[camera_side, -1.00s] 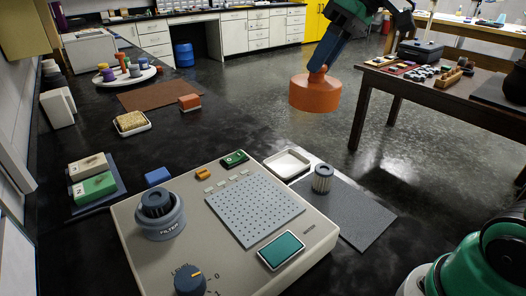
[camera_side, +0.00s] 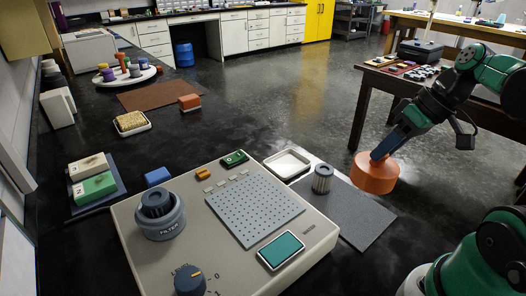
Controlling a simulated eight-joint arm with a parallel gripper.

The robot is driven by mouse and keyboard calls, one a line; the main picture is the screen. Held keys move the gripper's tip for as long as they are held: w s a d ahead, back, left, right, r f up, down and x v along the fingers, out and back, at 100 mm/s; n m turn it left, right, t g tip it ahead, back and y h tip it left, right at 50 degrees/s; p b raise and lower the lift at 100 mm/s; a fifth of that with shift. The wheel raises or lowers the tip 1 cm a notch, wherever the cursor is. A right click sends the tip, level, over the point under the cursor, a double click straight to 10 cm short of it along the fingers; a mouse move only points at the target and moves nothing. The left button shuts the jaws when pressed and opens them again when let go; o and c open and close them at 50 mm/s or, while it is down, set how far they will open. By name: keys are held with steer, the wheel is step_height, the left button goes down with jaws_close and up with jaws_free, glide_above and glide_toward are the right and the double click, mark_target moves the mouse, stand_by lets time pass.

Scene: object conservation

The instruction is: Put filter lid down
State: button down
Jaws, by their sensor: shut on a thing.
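The orange filter lid (camera_side: 375,174) is a short, wide cylinder in the side view. My gripper (camera_side: 381,154) is shut on the top of the lid; the fingers are small and mostly merge with the lid. The lid hangs at the right, beside the far right edge of the dark grey mat (camera_side: 350,213); whether it touches anything below cannot be told. The blue-grey filter housing marked FILTER (camera_side: 160,224) stands on the left of the beige machine, with a dark ribbed filter (camera_side: 156,203) in it.
A grey pleated filter (camera_side: 323,181) stands upright on the mat near a white tray (camera_side: 287,164). The beige machine (camera_side: 299,248) fills the front. A dark wooden table (camera_side: 432,97) stands behind my arm at right. The mat's front part is clear.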

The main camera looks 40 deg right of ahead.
mark_target(399, 171)
steer(key=shift+f, duration=4.95)
steer(key=c, duration=0.5)
jaws_free()
steer(key=v, duration=1.1)
steer(key=shift+s+d+r, duration=0.1)
steer(key=shift+r, duration=0.25)
steer(key=w+a, duration=0.1)
steer(key=w, duration=0.1)
steer(key=w+a+f+h, duration=0.1)
steer(key=w, duration=0.1)
steer(key=w+a+f+h, duration=0.1)
steer(key=w+a, duration=0.1)
steer(key=shift+w+f, duration=0.1)
steer(key=shift+w, duration=0.05)
steer(key=w+a+t, duration=0.1)
steer(key=a, duration=0.1)
steer(key=w+a, duration=0.1)
steer(key=a, duration=0.1)
steer(key=w+a+t, duration=0.1)
steer(key=w+a, duration=0.1)
steer(key=shift+w+a+n+t+h, duration=0.15)
steer(key=shift+n+t+h, duration=0.15)
steer(key=shift+n+h, duration=0.1)
